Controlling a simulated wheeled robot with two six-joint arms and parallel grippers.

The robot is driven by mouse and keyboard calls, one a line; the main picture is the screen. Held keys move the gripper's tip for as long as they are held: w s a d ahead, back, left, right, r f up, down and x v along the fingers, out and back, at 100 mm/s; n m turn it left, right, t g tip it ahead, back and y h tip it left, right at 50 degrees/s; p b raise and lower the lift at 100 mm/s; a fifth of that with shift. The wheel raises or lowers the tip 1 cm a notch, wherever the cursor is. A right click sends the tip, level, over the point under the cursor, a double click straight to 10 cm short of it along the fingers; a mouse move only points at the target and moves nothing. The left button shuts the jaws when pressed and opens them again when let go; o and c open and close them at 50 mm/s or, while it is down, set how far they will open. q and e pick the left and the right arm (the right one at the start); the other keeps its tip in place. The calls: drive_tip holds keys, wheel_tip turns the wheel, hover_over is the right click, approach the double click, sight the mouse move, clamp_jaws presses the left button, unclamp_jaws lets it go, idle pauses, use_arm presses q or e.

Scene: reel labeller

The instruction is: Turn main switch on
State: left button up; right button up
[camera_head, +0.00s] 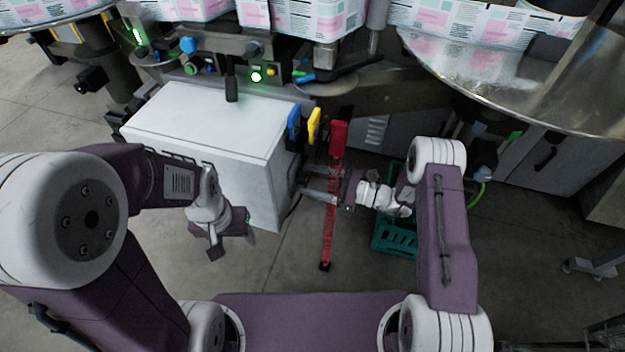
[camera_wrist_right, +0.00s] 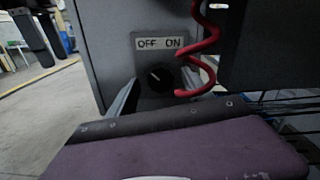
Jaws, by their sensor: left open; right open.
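The main switch is a black rotary knob (camera_wrist_right: 158,77) on a dark plate, under a white label (camera_wrist_right: 161,43) reading OFF on the left and ON on the right. The pale mark on the knob seems to point up-left, towards OFF. My right gripper (camera_head: 308,187) is open at the right side of the white cabinet (camera_head: 205,118). In the right wrist view its fingers (camera_wrist_right: 158,92) stand on either side of the knob; I cannot tell whether they touch it. The switch is hidden in the head view. My left gripper (camera_head: 232,246) is open and empty in front of the cabinet.
Blue (camera_head: 294,122) and yellow (camera_head: 314,124) handles are above. Floor is clear at left.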

drive_tip(key=shift+w+a, duration=0.1)
drive_tip(key=shift+a, duration=0.1)
clamp_jaws()
drive_tip(key=m+p, duration=0.1)
drive_tip(key=m, duration=0.3)
drive_tip(key=m+p, duration=0.1)
drive_tip(key=m, duration=0.3)
drive_tip(key=shift+m, duration=0.3)
drive_tip(key=m, duration=0.4)
drive_tip(key=shift+m+p, duration=0.3)
drive_tip(key=shift+p, duration=0.05)
drive_tip(key=shift+f+m, duration=0.1)
drive_tip(key=shift+m, duration=2.2)
